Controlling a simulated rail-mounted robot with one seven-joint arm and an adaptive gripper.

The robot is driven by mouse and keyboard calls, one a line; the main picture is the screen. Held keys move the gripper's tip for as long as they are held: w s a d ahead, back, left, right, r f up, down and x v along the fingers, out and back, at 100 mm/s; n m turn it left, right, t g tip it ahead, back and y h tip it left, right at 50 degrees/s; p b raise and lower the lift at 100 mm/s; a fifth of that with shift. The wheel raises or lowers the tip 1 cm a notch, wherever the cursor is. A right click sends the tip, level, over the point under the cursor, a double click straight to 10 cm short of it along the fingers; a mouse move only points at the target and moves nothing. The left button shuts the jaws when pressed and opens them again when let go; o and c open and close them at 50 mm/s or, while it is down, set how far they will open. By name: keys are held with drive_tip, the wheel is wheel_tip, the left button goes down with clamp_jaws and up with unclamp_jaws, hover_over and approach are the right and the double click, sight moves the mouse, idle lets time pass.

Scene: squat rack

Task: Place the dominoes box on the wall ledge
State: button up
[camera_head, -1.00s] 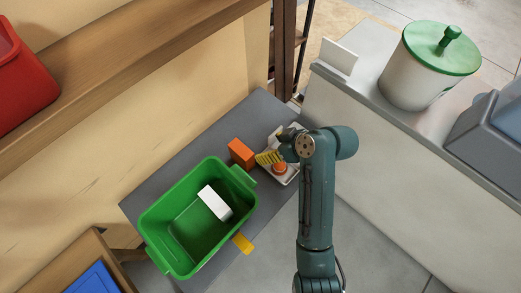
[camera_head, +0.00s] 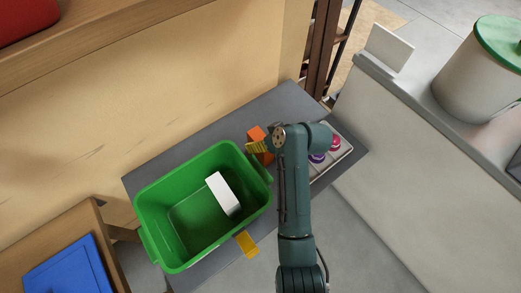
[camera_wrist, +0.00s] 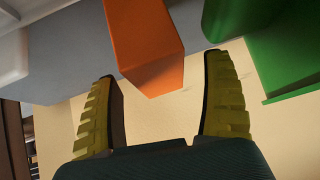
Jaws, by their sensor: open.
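An orange box (camera_head: 256,133) stands on the grey table (camera_head: 205,128), beside the right end of the green bin. A white box (camera_head: 224,194) lies inside the green bin. No label is readable on either, so I cannot tell which is the dominoes box. My gripper (camera_head: 257,147) has yellow fingers and is at the orange box, partly covering it. In the wrist view my gripper (camera_wrist: 163,75) is open, with the orange box (camera_wrist: 147,45) ahead, between the lines of the fingers; contact is not visible. The wooden wall ledge (camera_head: 130,52) runs along the wall at upper left.
The green bin (camera_head: 172,262) takes up the table's left part. A red container (camera_head: 25,18) sits on the ledge; the ledge right of it looks bare. A tray (camera_head: 342,157) with red and purple items is behind my arm. A yellow piece (camera_head: 247,244) lies by the bin.

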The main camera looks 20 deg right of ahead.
drive_tip(key=c, duration=1.4)
drive_tip(key=shift+r, duration=0.1)
